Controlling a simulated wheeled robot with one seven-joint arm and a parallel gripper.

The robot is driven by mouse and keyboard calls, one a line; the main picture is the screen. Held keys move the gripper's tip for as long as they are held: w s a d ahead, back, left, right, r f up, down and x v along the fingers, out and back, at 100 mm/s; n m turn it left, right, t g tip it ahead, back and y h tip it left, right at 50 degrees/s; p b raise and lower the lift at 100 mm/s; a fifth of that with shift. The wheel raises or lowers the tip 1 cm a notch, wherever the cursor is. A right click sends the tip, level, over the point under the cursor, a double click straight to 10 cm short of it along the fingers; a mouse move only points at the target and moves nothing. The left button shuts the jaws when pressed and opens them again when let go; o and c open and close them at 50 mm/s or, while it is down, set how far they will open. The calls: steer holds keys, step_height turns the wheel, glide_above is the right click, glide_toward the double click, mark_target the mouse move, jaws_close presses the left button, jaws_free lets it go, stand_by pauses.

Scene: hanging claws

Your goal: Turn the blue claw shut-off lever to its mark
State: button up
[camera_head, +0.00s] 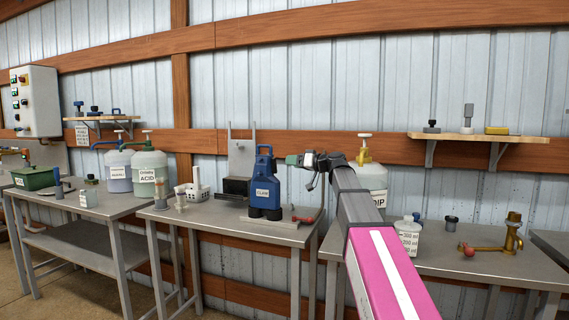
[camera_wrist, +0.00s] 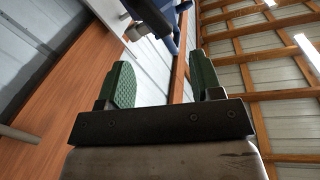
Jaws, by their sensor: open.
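The blue claw (camera_head: 265,190), a blue body with a white CLAW label, stands upright on the middle metal table (camera_head: 215,222). A grey piece with a red-tipped handle (camera_head: 303,219) lies low at its right, on or just above the tabletop; I cannot tell whether it is the shut-off lever. The mark cannot be made out. My gripper (camera_head: 298,160) is just right of the claw's upper part, apart from the lever. In the wrist view its green fingers (camera_wrist: 162,85) are spread and empty, with part of a blue body (camera_wrist: 155,12) beyond them.
A white DIP jug (camera_head: 372,180) stands behind my arm on the right table. A brass tap (camera_head: 512,233) stands further right. Behind the claw is a grey stand (camera_head: 241,155).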

steer(key=shift+v, duration=1.35)
steer(key=shift+a, duration=0.1)
steer(key=c, duration=0.6)
steer(key=shift+s+a+r, duration=0.1)
steer(key=shift+a+r, duration=0.05)
steer(key=shift+a, duration=0.2)
jaws_close()
steer(key=s+a+r+n+g+h, duration=0.2)
steer(key=s+a+r+n+h, duration=0.6)
steer(key=h, duration=0.4)
steer(key=m, duration=0.1)
glide_toward(274, 165)
steer(key=s+a+f, duration=0.2)
steer(key=a+f, duration=0.1)
steer(key=f, duration=0.2)
steer(key=shift+w+d+r, duration=0.15)
steer(key=shift+w, duration=1.8)
